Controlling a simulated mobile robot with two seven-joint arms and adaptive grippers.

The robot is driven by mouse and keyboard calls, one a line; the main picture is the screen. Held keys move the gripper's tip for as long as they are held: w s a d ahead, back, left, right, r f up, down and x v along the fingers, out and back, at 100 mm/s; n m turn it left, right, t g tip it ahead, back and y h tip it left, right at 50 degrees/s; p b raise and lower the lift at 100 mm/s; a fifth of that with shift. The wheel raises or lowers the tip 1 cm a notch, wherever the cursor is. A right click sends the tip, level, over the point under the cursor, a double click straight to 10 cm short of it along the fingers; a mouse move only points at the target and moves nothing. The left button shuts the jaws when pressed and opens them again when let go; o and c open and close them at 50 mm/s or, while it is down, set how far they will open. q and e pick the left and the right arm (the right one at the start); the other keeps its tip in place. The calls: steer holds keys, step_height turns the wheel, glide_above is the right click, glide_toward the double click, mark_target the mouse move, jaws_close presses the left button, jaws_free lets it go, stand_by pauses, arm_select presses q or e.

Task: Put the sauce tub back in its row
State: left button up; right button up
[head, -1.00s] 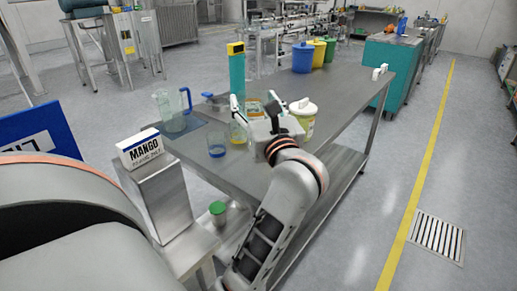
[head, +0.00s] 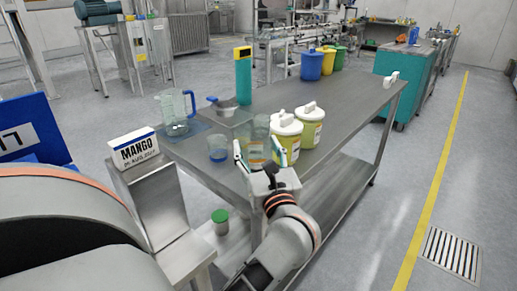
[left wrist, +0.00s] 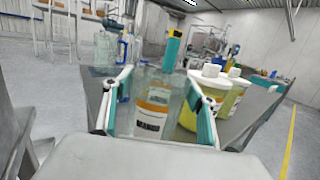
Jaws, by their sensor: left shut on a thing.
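My left gripper (head: 259,152) is at the near part of the steel table, its fingers on either side of a clear tub (head: 256,135) with an orange and white label. The left wrist view shows this tub (left wrist: 155,112) between the teal fingers (left wrist: 160,115), and the gripper is shut on it. Whether its base touches the table is hidden. Two yellow-green tubs with white lids, a near one (head: 286,128) and a far one (head: 310,130), stand side by side just right of the gripper. My right gripper is not in view.
On the steel table (head: 350,100) stand a clear jug (head: 176,112), a beaker with blue liquid (head: 217,150), a tall teal bottle (head: 243,78) and blue (head: 311,65), yellow and green canisters. A MANGO sign (head: 134,150) stands left. The table's right middle is clear.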

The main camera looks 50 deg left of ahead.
arm_select(q)
steer(key=shift+f, duration=0.2)
steer(key=o, duration=1.6)
